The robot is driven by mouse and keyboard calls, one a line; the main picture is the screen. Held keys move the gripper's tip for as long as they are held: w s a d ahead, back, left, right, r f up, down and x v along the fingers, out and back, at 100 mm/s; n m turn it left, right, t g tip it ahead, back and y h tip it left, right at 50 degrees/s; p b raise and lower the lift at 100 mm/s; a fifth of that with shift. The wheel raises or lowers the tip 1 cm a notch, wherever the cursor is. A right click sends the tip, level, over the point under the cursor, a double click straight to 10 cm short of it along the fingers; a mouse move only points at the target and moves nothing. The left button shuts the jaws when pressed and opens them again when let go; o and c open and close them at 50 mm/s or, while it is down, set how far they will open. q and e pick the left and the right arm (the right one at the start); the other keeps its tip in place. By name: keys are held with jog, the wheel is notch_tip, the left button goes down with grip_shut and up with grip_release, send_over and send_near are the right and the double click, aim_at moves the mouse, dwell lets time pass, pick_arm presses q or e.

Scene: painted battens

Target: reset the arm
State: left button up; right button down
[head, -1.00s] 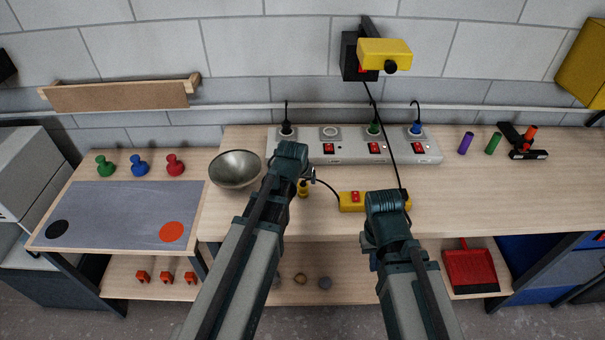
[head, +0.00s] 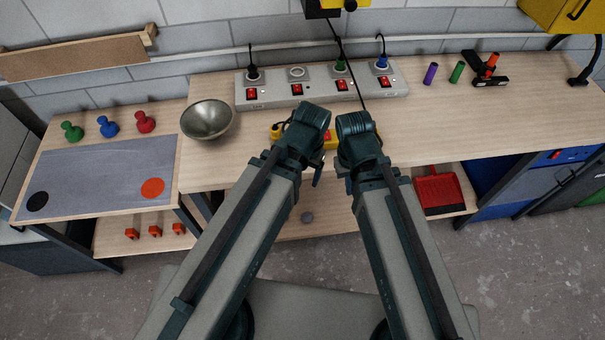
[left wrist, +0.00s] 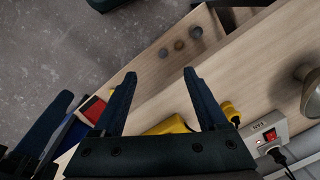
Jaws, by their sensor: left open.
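My left arm reaches in from the left, and its gripper (head: 310,160) is over the front edge of the workbench (head: 450,120). In the left wrist view its two fingers (left wrist: 160,78) are spread with nothing between them. My right gripper (head: 352,150) is close beside it on the right, its jaws hidden behind its own wrist in the head view. A dark finger-like part at the left of the left wrist view may belong to it.
A metal bowl (head: 207,119) stands left of a grey socket strip (head: 320,92) with plugs. Coloured pegs and a grey mat (head: 95,178) are on the left bench. A red dustpan (head: 438,190) lies on the lower shelf. Bare benchtop (head: 440,110) is to the right.

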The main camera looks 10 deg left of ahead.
pick_arm(q)
jog(key=shift+s+d+g, duration=0.15)
jog(key=shift+s+d, duration=0.05)
jog(key=shift+s, duration=0.35)
jog(key=shift+s+d+g, duration=0.15)
jog(key=shift+s+d, duration=0.05)
jog(key=shift+s, duration=0.35)
jog(key=shift+f, duration=0.1)
